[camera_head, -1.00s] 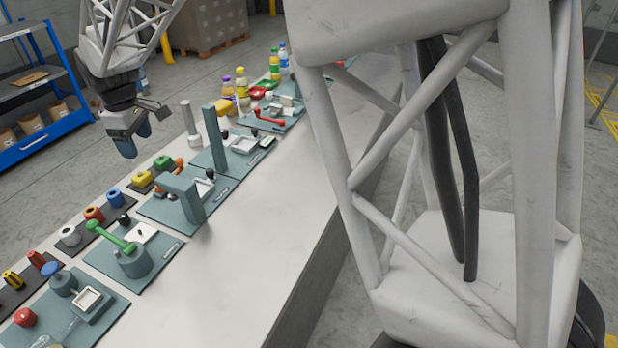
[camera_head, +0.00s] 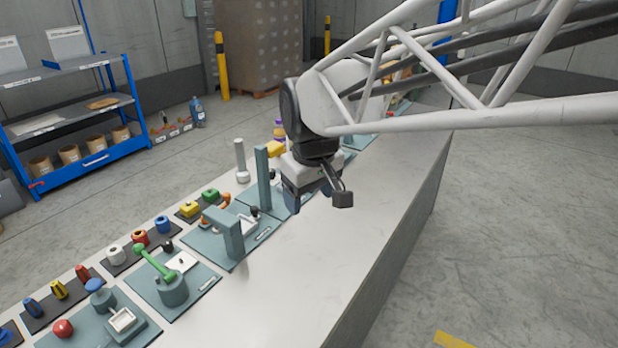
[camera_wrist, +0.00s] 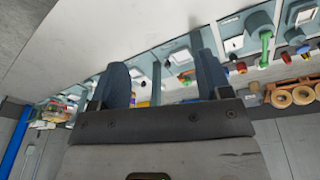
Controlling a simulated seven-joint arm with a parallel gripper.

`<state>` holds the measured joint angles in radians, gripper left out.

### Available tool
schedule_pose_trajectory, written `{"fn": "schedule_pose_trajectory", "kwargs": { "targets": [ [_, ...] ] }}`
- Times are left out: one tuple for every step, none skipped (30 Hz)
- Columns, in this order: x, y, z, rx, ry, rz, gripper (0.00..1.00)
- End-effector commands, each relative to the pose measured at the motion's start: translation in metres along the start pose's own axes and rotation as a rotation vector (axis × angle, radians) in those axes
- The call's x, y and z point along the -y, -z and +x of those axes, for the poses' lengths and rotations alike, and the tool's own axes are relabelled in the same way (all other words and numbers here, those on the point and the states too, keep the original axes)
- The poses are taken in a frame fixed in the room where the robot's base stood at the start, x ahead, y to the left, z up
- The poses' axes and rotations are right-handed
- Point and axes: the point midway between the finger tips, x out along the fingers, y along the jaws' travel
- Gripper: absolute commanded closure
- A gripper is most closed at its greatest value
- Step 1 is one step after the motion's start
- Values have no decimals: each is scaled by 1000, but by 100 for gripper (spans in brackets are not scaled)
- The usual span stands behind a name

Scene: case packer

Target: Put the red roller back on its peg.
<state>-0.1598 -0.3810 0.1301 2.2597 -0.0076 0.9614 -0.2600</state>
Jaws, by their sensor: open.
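A small red roller (camera_head: 139,237) stands on a dark mat at the left of the bench, between a white roller (camera_head: 115,254) and a blue roller (camera_head: 162,225). I cannot tell whether a peg is inside it. My gripper (camera_head: 308,196) is over the bench, right of and farther back than these rollers, near a tall teal post (camera_head: 263,178). Its blue fingers are apart with nothing seen between them; they also show in the wrist view (camera_wrist: 163,68). Part of the bench behind my gripper is hidden by my arm.
Teal fixture plates line the bench, one with a green lever (camera_head: 157,264) and one with a teal arch (camera_head: 228,232). A red ball knob (camera_head: 63,328) is at the near left. The right side of the white bench (camera_head: 290,270) is clear. A blue-framed shelf (camera_head: 70,110) stands behind.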

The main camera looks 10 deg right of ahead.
Motion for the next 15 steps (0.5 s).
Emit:
{"fn": "schedule_pose_trajectory", "kwargs": {
  "targets": [
    [-3,-18,-2,-6,-5,40,29],
    [-4,-27,-1,-8,-7,61,29],
    [-6,-40,-2,-12,-10,93,29],
    [-7,-49,-2,-14,-12,115,29],
    [-7,-58,-2,-17,-15,138,29],
    [-8,-70,-1,-21,-18,168,29],
    [-8,-80,-1,-24,-20,192,29],
    [-9,-89,0,-27,-22,214,29],
    [-9,-100,1,-30,-25,244,29],
    [-9,-109,2,-33,-27,265,29],
    [-9,-117,3,-35,-29,287,29],
    [-8,-128,5,-39,-32,312,29],
    [-8,-134,6,-41,-34,332,29],
    [-7,-141,7,-44,-35,349,29],
    [-7,-149,8,-47,-37,369,29]
  ]
}}
